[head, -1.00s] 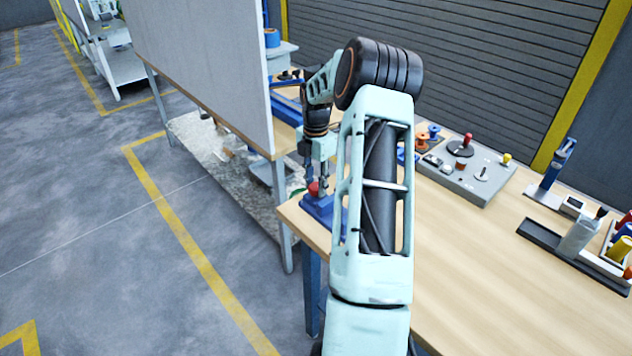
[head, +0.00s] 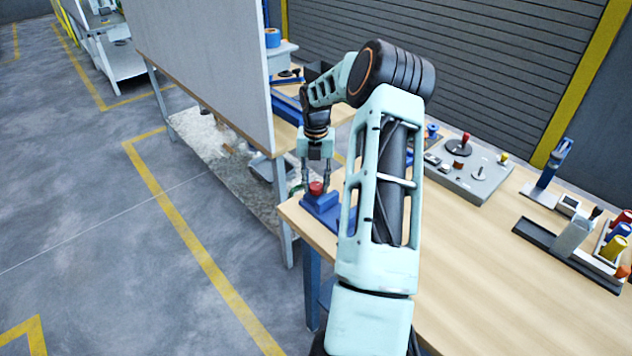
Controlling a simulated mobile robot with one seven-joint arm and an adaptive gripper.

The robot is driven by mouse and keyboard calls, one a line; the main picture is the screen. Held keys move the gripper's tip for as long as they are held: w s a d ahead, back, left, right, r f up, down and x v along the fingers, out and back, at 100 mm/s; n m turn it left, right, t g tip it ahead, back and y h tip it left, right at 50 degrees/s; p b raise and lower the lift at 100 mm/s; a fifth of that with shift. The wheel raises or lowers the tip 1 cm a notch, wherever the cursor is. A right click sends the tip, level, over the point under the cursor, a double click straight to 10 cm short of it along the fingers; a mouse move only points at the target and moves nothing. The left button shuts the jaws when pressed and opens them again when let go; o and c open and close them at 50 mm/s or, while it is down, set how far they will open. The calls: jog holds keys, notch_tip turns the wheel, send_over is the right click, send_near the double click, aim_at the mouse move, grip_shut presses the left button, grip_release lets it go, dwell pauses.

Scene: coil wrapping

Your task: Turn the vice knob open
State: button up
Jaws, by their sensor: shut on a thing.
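The blue vice (head: 322,207) sits at the left front corner of the wooden table, partly hidden behind my arm. Its red knob (head: 316,188) faces up at the vice's left end. My gripper (head: 315,185) points down from above, with its fingers on either side of the red knob, and is shut on it. The vice's jaws are too small and too covered to tell how far apart they are.
A grey control panel (head: 470,172) with levers and knobs stands behind, right of my arm. A dark tray (head: 565,255) and colored spools (head: 615,243) lie at the right. A tall grey board (head: 205,75) stands close on the left. The table's front middle (head: 470,270) is clear.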

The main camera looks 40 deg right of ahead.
aim_at(316, 185)
dwell(0.4)
jog(key=o, duration=1.2)
jog(key=shift+c, duration=0.2)
jog(key=shift+r, duration=4.05)
